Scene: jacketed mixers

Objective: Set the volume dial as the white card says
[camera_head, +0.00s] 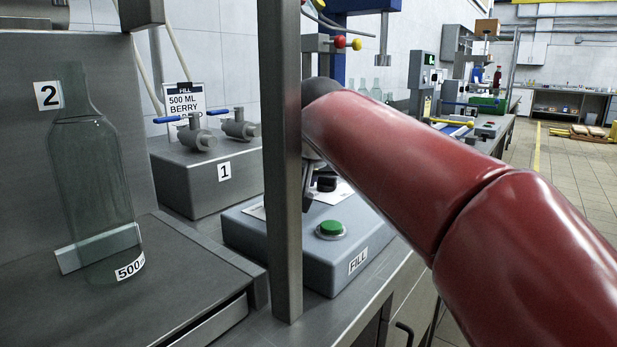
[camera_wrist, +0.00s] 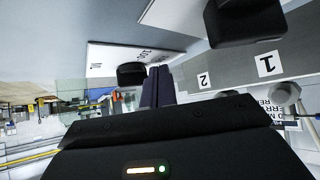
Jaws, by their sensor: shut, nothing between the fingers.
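The white card (camera_head: 185,101) reads FILL, 500 ML, BERRY; its lower line is partly covered by a valve. Part of the card also shows at the right edge of the wrist view. The grey control box (camera_head: 300,270) has a green button and a FILL label. A black knob (camera_head: 326,184) shows on its top behind the post. In the wrist view one black knob (camera_wrist: 131,73) is on a white printed plate, and a larger black knob (camera_wrist: 245,22) is at upper right. My gripper (camera_wrist: 158,72) is shut and empty beside the smaller knob; I cannot tell whether they touch.
A steel post (camera_head: 281,160) stands close before my arm. A clear bottle (camera_head: 92,185) labelled 500 stands on the left platform, beside a 2 label. A grey valve block (camera_head: 205,172) marked 1, with blue-handled valves, is behind. Open floor lies at right.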

